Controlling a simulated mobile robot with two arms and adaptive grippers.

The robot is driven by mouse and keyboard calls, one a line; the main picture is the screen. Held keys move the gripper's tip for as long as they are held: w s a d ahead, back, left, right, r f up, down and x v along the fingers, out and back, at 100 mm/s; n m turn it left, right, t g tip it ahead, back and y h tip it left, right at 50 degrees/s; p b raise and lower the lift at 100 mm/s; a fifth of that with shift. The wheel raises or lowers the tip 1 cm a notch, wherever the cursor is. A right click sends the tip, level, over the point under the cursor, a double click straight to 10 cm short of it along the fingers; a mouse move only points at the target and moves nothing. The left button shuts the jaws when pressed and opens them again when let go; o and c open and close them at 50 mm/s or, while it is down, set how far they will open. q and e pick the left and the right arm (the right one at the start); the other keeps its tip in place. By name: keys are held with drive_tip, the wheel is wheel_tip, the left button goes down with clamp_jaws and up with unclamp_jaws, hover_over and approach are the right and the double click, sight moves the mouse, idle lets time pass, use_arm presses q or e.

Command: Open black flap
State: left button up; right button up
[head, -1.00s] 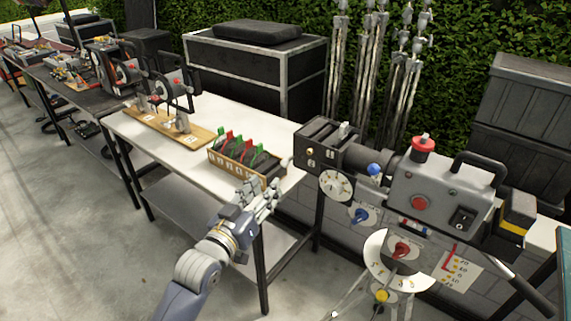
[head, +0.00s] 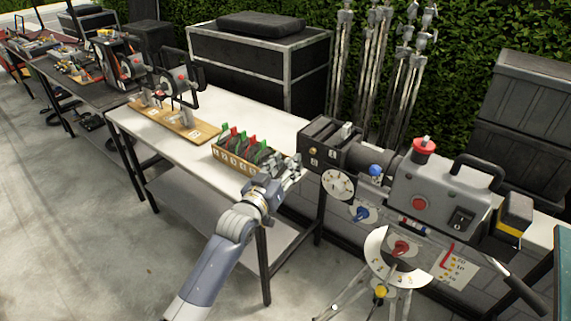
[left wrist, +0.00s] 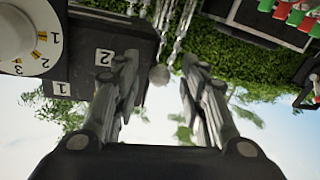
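A black box (head: 322,142) forms the front end of the grey camera-like device (head: 435,190) at the right. Its side carries number labels, and the left wrist view shows the box (left wrist: 115,35) upside down at upper left. I cannot clearly tell which part of it is the flap, and its front face is mostly turned away. My left gripper (head: 292,170) is just left of and below the box. In the left wrist view its fingers (left wrist: 158,92) are apart. A small grey ball (left wrist: 160,75) shows between them; I cannot tell whether they touch it. My right gripper is not in view.
A white dial (head: 338,184) sits below the box; more knobs and a tripod are under the device. A wooden rack (head: 240,163) of red and green clips is close left of my gripper on the white table (head: 262,118).

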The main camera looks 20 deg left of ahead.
use_arm(q)
clamp_jaws()
